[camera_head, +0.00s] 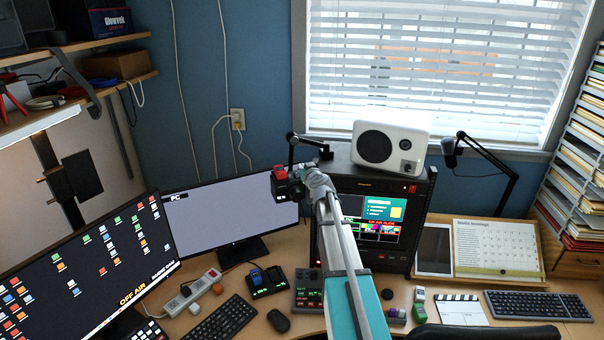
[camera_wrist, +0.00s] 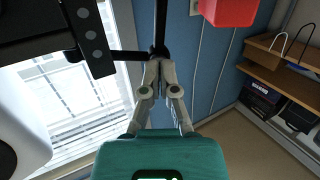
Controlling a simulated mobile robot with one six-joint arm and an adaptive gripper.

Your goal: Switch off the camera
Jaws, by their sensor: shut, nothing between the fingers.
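A small dark camera (camera_head: 288,190) with a red part (camera_head: 279,171) on top hangs from a black jointed mount (camera_head: 306,140) in front of the PC monitor. My gripper (camera_head: 311,172) is just right of the camera in the head view. In the wrist view my gripper (camera_wrist: 161,66) is shut and empty, its fingertips close to a black bar of the mount. A dark body (camera_wrist: 50,28) fills the upper left there, and a red block (camera_wrist: 230,8) shows at the top right. I cannot tell whether the fingertips touch anything. No switch on the camera can be made out.
Behind my arm stands a black rack with a lit screen (camera_head: 385,207), a white speaker (camera_head: 390,147) on top. A monitor (camera_head: 215,212) reads "PC"; the left monitor (camera_head: 75,268) reads "OFF AIR". A microphone boom (camera_head: 488,150) is at right. Wood shelves (camera_head: 85,88) stand upper left.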

